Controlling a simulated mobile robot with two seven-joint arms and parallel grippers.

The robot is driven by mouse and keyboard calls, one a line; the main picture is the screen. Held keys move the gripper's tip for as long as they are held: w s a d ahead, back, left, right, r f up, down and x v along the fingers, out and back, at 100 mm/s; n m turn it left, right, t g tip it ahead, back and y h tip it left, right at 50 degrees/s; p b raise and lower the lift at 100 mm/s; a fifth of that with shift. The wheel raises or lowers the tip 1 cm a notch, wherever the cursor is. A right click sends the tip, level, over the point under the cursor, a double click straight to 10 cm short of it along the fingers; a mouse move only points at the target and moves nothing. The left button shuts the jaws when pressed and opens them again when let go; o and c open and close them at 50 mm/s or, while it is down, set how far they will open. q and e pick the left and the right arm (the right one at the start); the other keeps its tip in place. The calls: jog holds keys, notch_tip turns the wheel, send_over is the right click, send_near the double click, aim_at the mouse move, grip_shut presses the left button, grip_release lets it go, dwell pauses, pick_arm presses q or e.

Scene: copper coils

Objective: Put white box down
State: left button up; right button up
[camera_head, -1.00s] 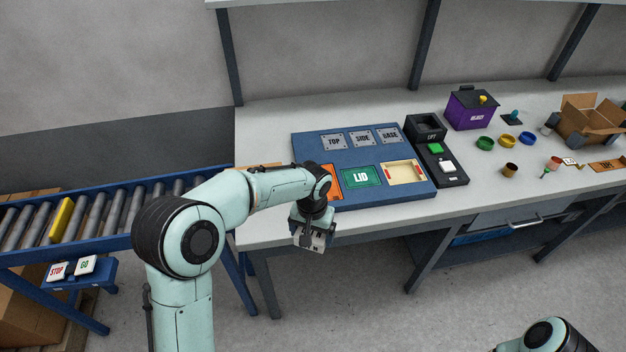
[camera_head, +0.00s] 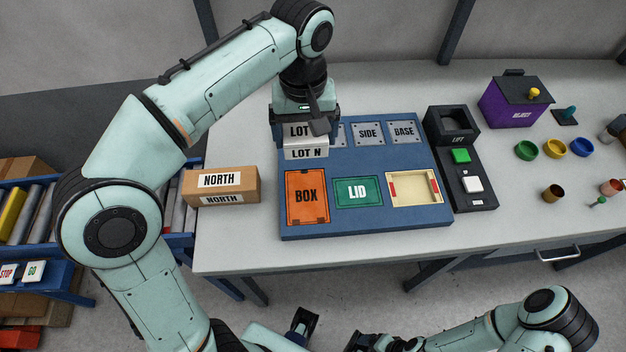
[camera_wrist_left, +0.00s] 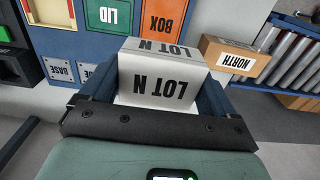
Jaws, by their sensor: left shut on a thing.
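My left gripper (camera_head: 305,128) points down over the upper left part of the blue board (camera_head: 365,220) and is shut on the white box. The white box (camera_head: 306,153), marked LOT N, hides most of the first grey plate, left of the SIDE plate (camera_head: 368,134). In the left wrist view the white box (camera_wrist_left: 160,72) sits between the two dark fingers, its label upside down. Whether its underside touches the board is hidden.
A brown NORTH carton (camera_head: 222,186) stands left of the board. The board carries an orange BOX panel (camera_head: 307,215), a green LID panel (camera_head: 357,205) and a cream tray (camera_head: 434,201). A black LIFT unit (camera_head: 452,128) stands to the right. Bare table lies along the front edge.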

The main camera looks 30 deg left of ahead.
pick_arm(q)
jog(key=b, duration=0.3)
send_over(306, 196)
notch_tip(306, 196, down, 14)
jog(key=shift+f, duration=0.1)
jog(key=shift+f+b, duration=0.4)
jog(key=shift+f, duration=1.95)
pick_arm(e)
jog(key=shift+s+f, duration=0.2)
jog(key=shift+f, duration=0.5)
jog(key=shift+s+f, duration=0.2)
jog(key=shift+f, duration=0.45)
jog(key=shift+s+f, duration=0.2)
jog(key=shift+f, duration=0.5)
pick_arm(q)
jog(key=shift+f, duration=0.2)
jog(key=o, duration=0.9)
notch_tip(306, 196, up, 12)
jog(key=p, duration=0.2)
jog(key=shift+r, duration=0.25)
pick_arm(e)
notch_tip(306, 196, up, 2)
jog(key=shift+w+r, duration=0.1)
jog(key=shift+w, duration=0.05)
